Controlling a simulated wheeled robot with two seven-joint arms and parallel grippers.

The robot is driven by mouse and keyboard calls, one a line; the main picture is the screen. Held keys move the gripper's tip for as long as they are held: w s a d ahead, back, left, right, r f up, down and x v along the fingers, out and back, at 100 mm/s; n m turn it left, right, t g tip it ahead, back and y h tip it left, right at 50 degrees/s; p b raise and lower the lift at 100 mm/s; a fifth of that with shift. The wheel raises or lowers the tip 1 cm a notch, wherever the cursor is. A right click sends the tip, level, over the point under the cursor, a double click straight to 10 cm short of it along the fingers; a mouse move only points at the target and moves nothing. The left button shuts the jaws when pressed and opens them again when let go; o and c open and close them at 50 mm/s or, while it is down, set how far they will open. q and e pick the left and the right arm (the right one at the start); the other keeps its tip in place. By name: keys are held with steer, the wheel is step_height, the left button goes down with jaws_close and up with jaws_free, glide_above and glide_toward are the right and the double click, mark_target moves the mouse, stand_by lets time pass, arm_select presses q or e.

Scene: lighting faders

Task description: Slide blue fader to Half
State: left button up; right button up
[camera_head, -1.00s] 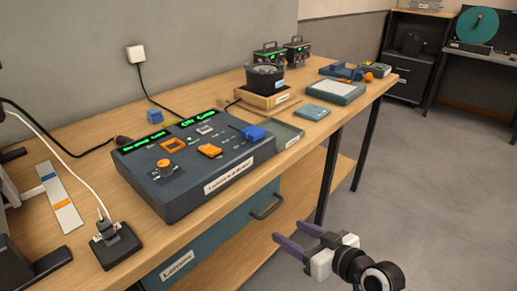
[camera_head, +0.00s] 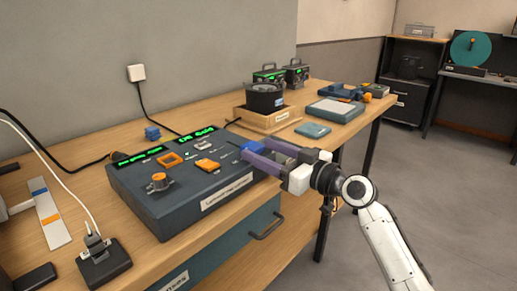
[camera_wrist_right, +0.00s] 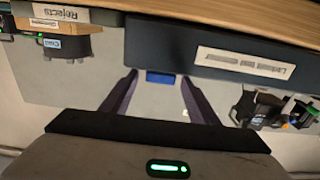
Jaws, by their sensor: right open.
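The blue fader cap (camera_head: 250,147) sits at the right end of the dark grey lighting console (camera_head: 195,207). It also shows as a blue block in the right wrist view (camera_wrist_right: 160,77). My right gripper (camera_head: 257,150) is open, with its purple fingers pointing at the cap from the right. In the wrist view the cap lies between the two fingertips (camera_wrist_right: 160,82), with a gap on each side. The fingers partly hide the cap and the fader's track in the head view.
A wooden tray with a black pot (camera_head: 265,98) stands behind. A black power socket (camera_head: 103,263) is at the left front.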

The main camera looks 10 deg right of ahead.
steer(key=shift+x, duration=0.95)
arm_select(q)
steer(key=shift+f, duration=0.1)
arm_select(e)
steer(key=shift+c, duration=0.5)
